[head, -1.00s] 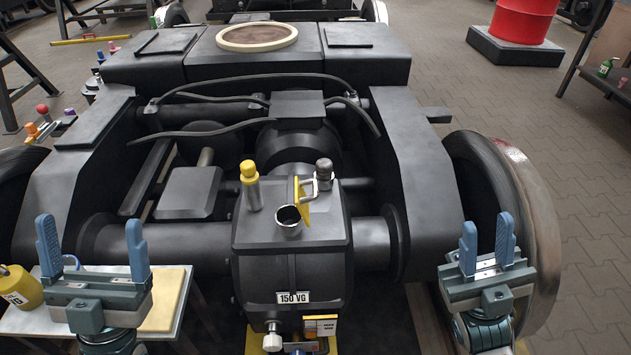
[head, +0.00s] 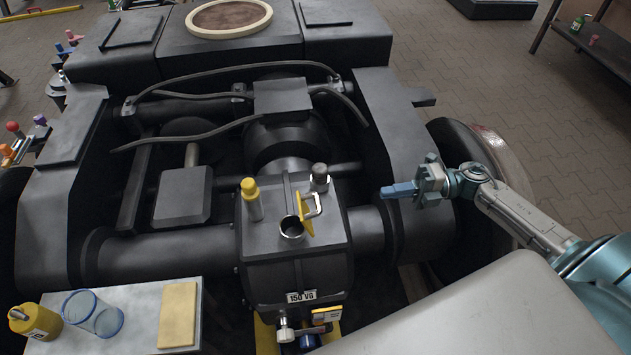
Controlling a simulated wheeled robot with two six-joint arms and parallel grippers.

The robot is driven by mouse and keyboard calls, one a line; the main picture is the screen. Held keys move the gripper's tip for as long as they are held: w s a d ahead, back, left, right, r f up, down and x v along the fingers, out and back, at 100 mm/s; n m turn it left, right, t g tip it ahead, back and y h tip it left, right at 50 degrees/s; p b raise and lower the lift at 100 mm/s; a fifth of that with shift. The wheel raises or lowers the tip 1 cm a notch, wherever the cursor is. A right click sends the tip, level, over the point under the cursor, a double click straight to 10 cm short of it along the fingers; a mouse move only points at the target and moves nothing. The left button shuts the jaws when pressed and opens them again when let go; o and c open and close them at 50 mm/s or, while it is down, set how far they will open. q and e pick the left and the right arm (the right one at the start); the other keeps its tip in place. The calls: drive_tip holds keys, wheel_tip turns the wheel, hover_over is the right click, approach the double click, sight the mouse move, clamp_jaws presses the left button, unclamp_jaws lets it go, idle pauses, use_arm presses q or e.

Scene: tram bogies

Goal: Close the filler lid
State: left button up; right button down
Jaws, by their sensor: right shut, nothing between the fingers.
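The filler lid (head: 306,213) is a yellow plate with a light handle loop, standing upright at the right of the round filler neck (head: 291,227). The neck's mouth is open on top of the dark gearbox (head: 295,262), which carries a "150 VG" plate. My right gripper (head: 385,191) is shut and empty, with its blue fingers pointing left. It is to the right of the lid, apart from it, in front of the bogie frame's right side beam. My left gripper is out of view.
A yellow-capped post (head: 251,199) and a grey-capped breather (head: 320,177) stand on the gearbox near the lid. A small table (head: 131,298) at lower left holds a yellow can (head: 35,322), a clear container (head: 92,314) and a tan pad (head: 178,314). A wheel (head: 478,150) is behind my right arm.

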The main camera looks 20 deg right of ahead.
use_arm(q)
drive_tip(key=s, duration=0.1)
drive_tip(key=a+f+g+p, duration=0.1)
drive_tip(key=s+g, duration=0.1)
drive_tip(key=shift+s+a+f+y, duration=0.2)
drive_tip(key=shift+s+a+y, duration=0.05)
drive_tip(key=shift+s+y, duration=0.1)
use_arm(e)
drive_tip(key=w+f+x, duration=0.1)
drive_tip(key=x, duration=1.2)
drive_tip(key=shift+d+f+g+h, duration=0.2)
drive_tip(key=shift+g+h, duration=0.1)
use_arm(q)
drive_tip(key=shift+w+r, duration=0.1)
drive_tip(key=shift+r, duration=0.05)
drive_tip(key=shift+p, duration=0.3)
use_arm(e)
drive_tip(key=shift+r, duration=0.1)
